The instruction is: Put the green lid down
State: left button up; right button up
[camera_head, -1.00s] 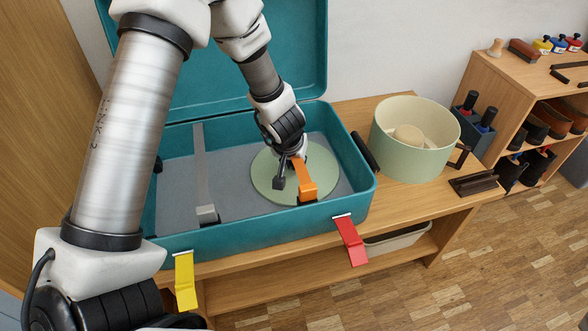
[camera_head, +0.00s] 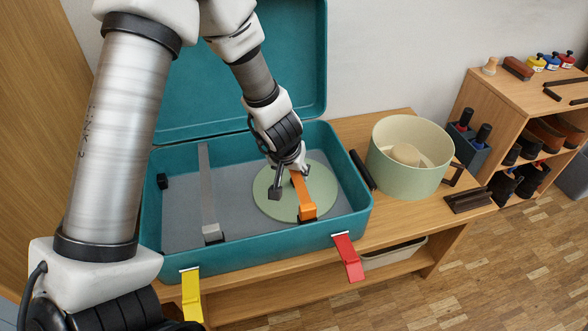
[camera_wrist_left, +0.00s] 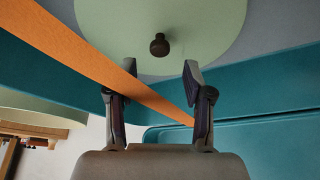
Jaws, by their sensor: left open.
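The green lid (camera_head: 265,198) is a flat pale green disc lying on the grey floor of the open teal case (camera_head: 270,254), in its right part. Its dark round knob (camera_wrist_left: 159,45) shows in the left wrist view, beyond the fingertips and apart from them. My left gripper (camera_head: 290,182) is above the lid, open, with nothing between its fingers; its fingers (camera_wrist_left: 154,85) also show in the wrist view. An orange strap (camera_head: 303,196) runs close to the gripper and crosses in front of one finger in the wrist view. My right gripper is not in view.
A pale green round tub (camera_head: 400,180) with a beige object in it stands right of the case. A grey strap (camera_head: 207,190) lies in the case's left part. Yellow (camera_head: 192,297) and red (camera_head: 348,258) latches hang at the front. The case lid stands open behind.

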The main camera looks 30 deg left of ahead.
pick_arm(q)
jog(key=p+v, duration=0.2)
jog(key=v, duration=0.3)
jog(key=shift+s+r, duration=0.15)
jog(key=shift+r, duration=0.2)
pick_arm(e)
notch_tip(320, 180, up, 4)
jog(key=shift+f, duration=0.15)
